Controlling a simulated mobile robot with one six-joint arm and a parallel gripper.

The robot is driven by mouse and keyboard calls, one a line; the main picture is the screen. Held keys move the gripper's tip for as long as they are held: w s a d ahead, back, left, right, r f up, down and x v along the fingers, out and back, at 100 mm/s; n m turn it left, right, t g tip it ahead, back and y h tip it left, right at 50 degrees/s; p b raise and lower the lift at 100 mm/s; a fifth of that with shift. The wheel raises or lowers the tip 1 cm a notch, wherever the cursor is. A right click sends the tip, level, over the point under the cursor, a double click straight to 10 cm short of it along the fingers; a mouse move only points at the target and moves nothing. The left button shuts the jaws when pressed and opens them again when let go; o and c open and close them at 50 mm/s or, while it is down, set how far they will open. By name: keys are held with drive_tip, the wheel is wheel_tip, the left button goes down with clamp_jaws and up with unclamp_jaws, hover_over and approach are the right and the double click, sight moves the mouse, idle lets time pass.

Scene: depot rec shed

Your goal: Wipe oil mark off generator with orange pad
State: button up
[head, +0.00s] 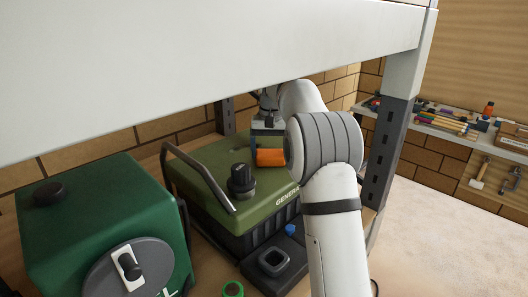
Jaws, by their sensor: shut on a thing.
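The generator (212,167) has an olive-green top, a dark ribbed lower body and a dark carrying handle; it stands on a wooden shelf. My gripper (268,136) is shut on the orange pad (270,158) over the far right part of the generator's top. The pad is low, at or close to the top surface; I cannot tell whether it touches. No oil mark shows; my gripper, the pad and my arm hide part of the top.
A black knob (241,181) stands up from the generator's top. A dark green machine (95,225) stands at the left. The pale upper shelf (200,70) hangs over the generator, with a dark upright post (383,150) at the right. A tool bench (440,125) stands beyond.

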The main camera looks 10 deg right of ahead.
sight(257, 151)
drive_tip(key=shift+s+a, duration=0.65)
drive_tip(key=shift+a, duration=0.3)
drive_tip(key=shift+w+a+r+p, duration=0.2)
drive_tip(key=shift+w+p, duration=0.2)
drive_tip(key=shift+p, duration=0.15)
drive_tip(key=shift+w+a+p, duration=0.55)
drive_tip(key=shift+w+p, duration=0.25)
drive_tip(key=shift+p, duration=0.35)
drive_tip(key=shift+w+a+f, duration=0.15)
drive_tip(key=shift+w+f, duration=0.05)
drive_tip(key=shift+w, duration=0.05)
drive_tip(key=shift+w+a+r+p, duration=0.15)
drive_tip(key=shift+w+a+p, duration=0.15)
drive_tip(key=shift+p, duration=0.7)
drive_tip(key=shift+w+a+p, duration=0.35)
drive_tip(key=shift+w+p, duration=0.2)
drive_tip(key=shift+p, duration=0.15)
drive_tip(key=shift+w+a+p, duration=0.3)
drive_tip(key=shift+w+p, duration=0.25)
drive_tip(key=shift+p, duration=0.15)
drive_tip(key=shift+w+a+p, duration=0.25)
drive_tip(key=shift+w+p, duration=0.15)
drive_tip(key=shift+p, duration=0.3)
drive_tip(key=shift+w+a+f, duration=0.3)
drive_tip(key=shift+w+a, duration=0.1)
drive_tip(key=shift+w, duration=0.25)
drive_tip(key=shift+w+a, duration=0.2)
